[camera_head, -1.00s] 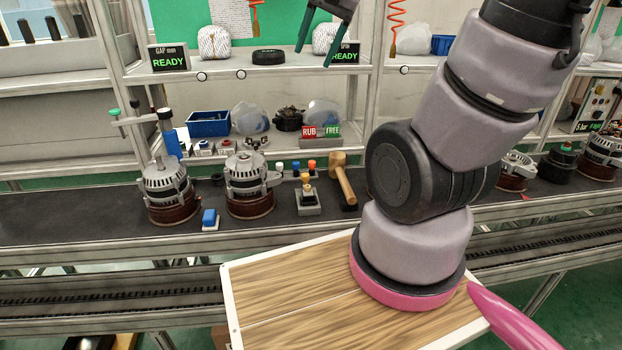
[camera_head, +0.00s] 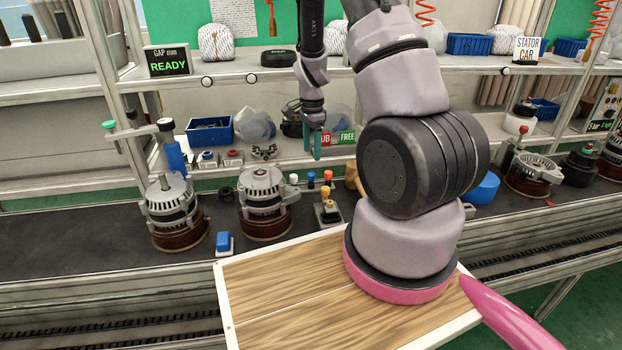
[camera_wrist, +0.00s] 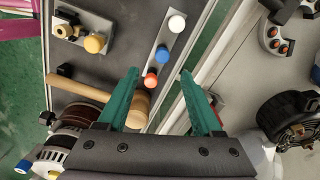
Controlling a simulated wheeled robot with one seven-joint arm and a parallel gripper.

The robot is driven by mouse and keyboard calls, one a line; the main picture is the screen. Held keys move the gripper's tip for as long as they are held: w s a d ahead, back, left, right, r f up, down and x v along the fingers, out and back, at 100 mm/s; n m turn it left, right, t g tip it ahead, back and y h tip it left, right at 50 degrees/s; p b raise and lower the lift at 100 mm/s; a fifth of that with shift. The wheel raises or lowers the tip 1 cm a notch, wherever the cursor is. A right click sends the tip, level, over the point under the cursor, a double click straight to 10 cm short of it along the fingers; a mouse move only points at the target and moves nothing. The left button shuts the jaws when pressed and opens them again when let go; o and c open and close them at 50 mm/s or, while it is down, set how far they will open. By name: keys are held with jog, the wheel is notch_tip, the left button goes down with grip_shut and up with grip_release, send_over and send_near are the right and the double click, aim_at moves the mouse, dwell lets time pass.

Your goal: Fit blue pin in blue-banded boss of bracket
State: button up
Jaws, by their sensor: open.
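The blue pin (camera_head: 311,179) stands between a white and an orange-red pin on a narrow grey strip on the bench. Its round blue top shows in the wrist view (camera_wrist: 162,53). My gripper (camera_head: 317,152) points down above this row. In the wrist view its two teal fingers (camera_wrist: 159,73) are apart, with nothing held, and the pins appear between and beyond the tips. An alternator (camera_wrist: 72,145) is at the lower left there, with a small blue part (camera_wrist: 23,166) near it. I cannot make out which part is the bracket's blue-banded boss.
A grey fixture with a yellow knob (camera_wrist: 95,42) stands near the pins. A wooden mallet (camera_wrist: 138,110) lies close under the fingers. Alternators (camera_head: 263,200) stand left on the dark bench. A shelf with a blue bin (camera_head: 209,132) is behind. My arm hides part of the bench.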

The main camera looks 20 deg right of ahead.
aim_at(311, 173)
jog(key=f, duration=1)
jog(key=shift+w+f, duration=0.15)
jog(key=shift+w, duration=0.05)
grip_shut()
